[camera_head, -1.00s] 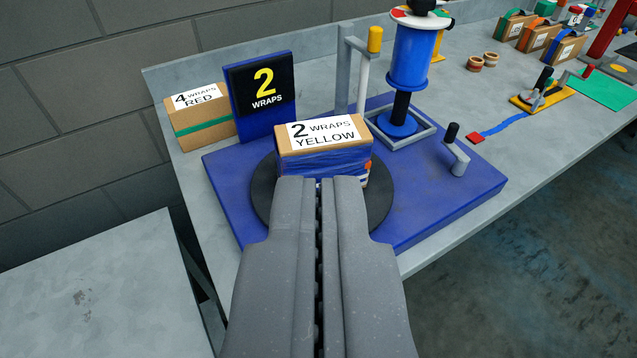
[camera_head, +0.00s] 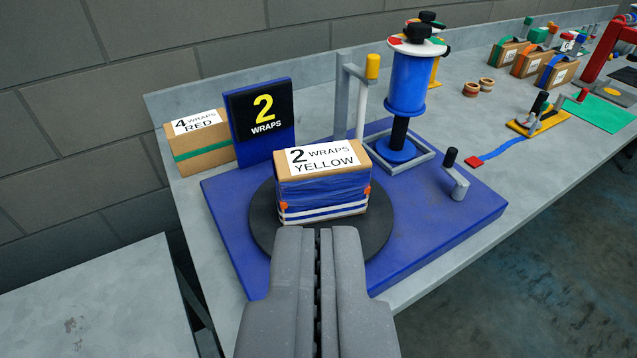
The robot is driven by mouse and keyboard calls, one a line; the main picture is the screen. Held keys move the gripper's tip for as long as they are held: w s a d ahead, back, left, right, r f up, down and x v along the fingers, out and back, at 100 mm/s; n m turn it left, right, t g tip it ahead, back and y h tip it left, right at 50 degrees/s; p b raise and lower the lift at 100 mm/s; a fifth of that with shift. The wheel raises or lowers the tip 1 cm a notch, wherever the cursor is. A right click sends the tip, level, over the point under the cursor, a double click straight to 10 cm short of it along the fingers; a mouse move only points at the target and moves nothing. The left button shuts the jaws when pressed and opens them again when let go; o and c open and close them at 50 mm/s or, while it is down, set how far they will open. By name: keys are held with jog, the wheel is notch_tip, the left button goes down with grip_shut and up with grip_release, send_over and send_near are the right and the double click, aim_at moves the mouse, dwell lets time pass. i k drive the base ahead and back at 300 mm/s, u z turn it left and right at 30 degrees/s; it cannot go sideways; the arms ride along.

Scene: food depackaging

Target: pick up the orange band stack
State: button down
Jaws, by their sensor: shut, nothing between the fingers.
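My gripper (camera_head: 319,232) is shut and empty. Its tips are low in the middle of the view, in front of the wrapped box (camera_head: 326,187) and apart from it as far as I can tell. Two small tan-orange ring stacks, one on the left (camera_head: 471,89) and one on the right (camera_head: 487,84), lie on the bench at the upper right, far from my gripper. I cannot tell for sure whether either is the orange band stack. The box is marked "2 WRAPS YELLOW", has blue film with white stripes and small orange patches, and sits on a black turntable (camera_head: 263,222).
A blue film roll (camera_head: 408,85) on a post and a small crank (camera_head: 454,176) stand on the blue base (camera_head: 460,212). A "4 WRAPS RED" box (camera_head: 199,145) is at left. A yellow-based tool (camera_head: 540,118) and several banded boxes stand at the right. Bare bench lies around the ring stacks.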

aim_at(324, 182)
jog(key=z, duration=2)
jog(key=k, duration=1)
jog(key=u, duration=1.55)
jog(key=i, duration=1)
jog(key=z, duration=0.05)
